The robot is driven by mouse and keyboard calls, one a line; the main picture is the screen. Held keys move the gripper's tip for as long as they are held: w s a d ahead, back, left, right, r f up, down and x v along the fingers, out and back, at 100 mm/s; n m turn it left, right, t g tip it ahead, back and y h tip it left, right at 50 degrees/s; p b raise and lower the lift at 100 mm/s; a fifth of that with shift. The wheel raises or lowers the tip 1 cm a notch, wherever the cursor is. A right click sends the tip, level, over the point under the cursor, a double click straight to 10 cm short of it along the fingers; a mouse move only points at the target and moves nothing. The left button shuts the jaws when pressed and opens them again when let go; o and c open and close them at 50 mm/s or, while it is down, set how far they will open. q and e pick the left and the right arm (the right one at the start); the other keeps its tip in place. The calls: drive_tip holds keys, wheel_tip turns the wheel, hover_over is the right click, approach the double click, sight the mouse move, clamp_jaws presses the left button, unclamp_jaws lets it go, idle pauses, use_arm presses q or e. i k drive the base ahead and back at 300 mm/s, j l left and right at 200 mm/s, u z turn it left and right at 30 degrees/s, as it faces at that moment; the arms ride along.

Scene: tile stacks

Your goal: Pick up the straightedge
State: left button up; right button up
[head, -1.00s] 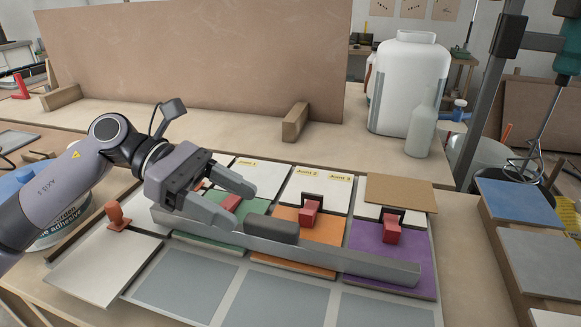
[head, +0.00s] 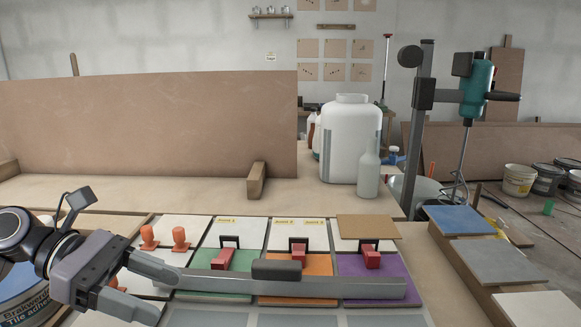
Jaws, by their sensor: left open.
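The straightedge (head: 350,288) is a long grey bar with a dark grip (head: 277,269) at its middle. It lies left to right across the front of the green (head: 205,262), orange (head: 318,265) and purple (head: 395,264) tiles. My left gripper (head: 168,297) is open and empty at the bar's left end, which its fingers partly cover. Its fingertips are well left of the dark grip. I cannot tell whether they touch the bar. My right gripper is not in view.
Red pieces with dark frames (head: 299,252) stand on the coloured tiles, behind the bar. Orange knobs (head: 180,239) stand on the back-left white tile. A brown tile (head: 368,227) lies back right. A white jug (head: 350,140) and a bottle (head: 368,172) stand behind.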

sight(274, 277)
drive_tip(key=k+j, duration=0.25)
drive_tip(key=j, duration=0.15)
drive_tip(key=k+j, duration=0.2)
drive_tip(key=j, duration=0.2)
drive_tip(key=k+j, duration=0.25)
drive_tip(key=j, duration=0.1)
